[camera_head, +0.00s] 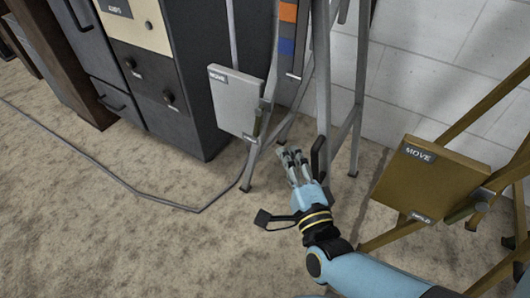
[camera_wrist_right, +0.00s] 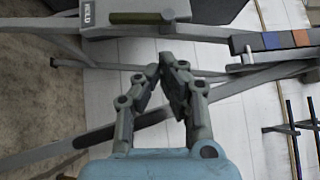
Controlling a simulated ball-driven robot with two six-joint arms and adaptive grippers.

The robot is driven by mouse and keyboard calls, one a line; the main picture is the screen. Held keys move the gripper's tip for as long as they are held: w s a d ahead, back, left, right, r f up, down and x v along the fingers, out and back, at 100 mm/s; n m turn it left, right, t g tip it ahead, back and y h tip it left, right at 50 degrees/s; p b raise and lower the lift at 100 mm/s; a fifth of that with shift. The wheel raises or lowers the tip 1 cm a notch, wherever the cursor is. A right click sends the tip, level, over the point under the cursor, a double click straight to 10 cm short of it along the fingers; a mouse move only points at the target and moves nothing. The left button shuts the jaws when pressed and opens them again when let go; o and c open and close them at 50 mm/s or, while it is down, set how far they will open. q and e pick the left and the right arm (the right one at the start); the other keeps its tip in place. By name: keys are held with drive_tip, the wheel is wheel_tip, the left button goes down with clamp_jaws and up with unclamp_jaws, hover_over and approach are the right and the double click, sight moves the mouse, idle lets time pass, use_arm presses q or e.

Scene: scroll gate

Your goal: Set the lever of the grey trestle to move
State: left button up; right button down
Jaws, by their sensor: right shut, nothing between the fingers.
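The grey trestle (camera_head: 325,75) stands in the upper middle of the head view, with a pale plate (camera_head: 235,100) marked MOVE at its upper edge. Its lever (camera_head: 258,122) sits at the plate's lower right side. In the wrist view the olive lever handle (camera_wrist_right: 140,17) lies beside a label reading HELD (camera_wrist_right: 88,13). My right gripper (camera_head: 291,156) is shut and empty, just below and right of the lever, in front of the trestle's legs. In the wrist view its fingertips (camera_wrist_right: 168,70) meet below the lever, apart from it. My left gripper is out of view.
An ochre trestle (camera_head: 430,180), also with a MOVE plate, stands at the right. A dark cabinet (camera_head: 205,110) with knobs stands at the left. A cable (camera_head: 130,185) runs over the carpet. A white block wall (camera_head: 425,65) is behind. Carpet at lower left is clear.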

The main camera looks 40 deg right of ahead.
sight(258, 122)
wheel_tip(258, 122, down, 6)
drive_tip(key=w+m+h+b, duration=0.1)
drive_tip(key=b, duration=0.4)
drive_tip(key=x, duration=0.3)
drive_tip(key=b+x, duration=0.1)
drive_tip(key=x, duration=0.2)
drive_tip(key=b+x, duration=0.1)
drive_tip(key=x, duration=0.2)
drive_tip(key=shift+w+a, duration=0.25)
drive_tip(key=shift+w, duration=0.05)
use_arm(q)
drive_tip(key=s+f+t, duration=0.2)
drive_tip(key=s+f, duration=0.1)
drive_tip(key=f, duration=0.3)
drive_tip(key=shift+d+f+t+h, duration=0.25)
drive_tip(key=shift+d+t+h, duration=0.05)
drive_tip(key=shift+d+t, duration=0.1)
use_arm(e)
drive_tip(key=shift+w+d+r, duration=0.15)
drive_tip(key=shift+w, duration=0.2)
